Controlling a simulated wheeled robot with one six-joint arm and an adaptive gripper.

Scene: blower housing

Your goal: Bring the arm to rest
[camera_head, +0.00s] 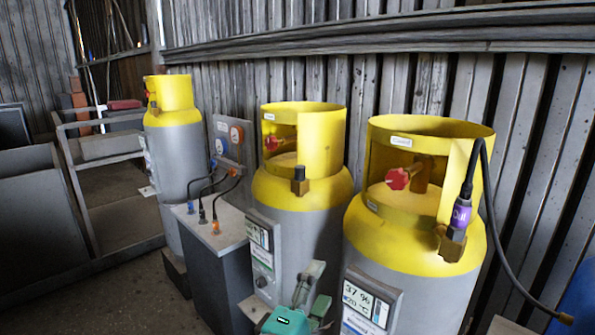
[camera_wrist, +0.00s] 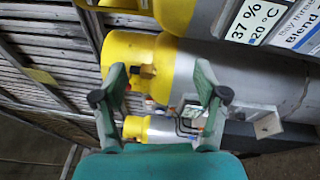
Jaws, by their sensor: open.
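My gripper (camera_head: 314,286) is at the bottom of the head view, in front of the middle and right gas cylinders. Its teal body and green fingers show. In the wrist view my gripper (camera_wrist: 160,88) has its two fingers spread wide with nothing between them. The middle cylinder (camera_head: 315,225) and the far cylinder (camera_wrist: 165,128) lie beyond the fingers in the wrist view. I cannot tell from these frames whether the arm is moving. Most of the arm is outside the head view.
The right cylinder (camera_head: 420,255) stands close to the gripper, with a display (camera_head: 367,301) reading 37 %. A black hose (camera_head: 500,215) hangs at its right. A grey cabinet (camera_head: 220,255) with hoses stands left of the middle cylinder. A metal cart (camera_head: 90,190) is at far left.

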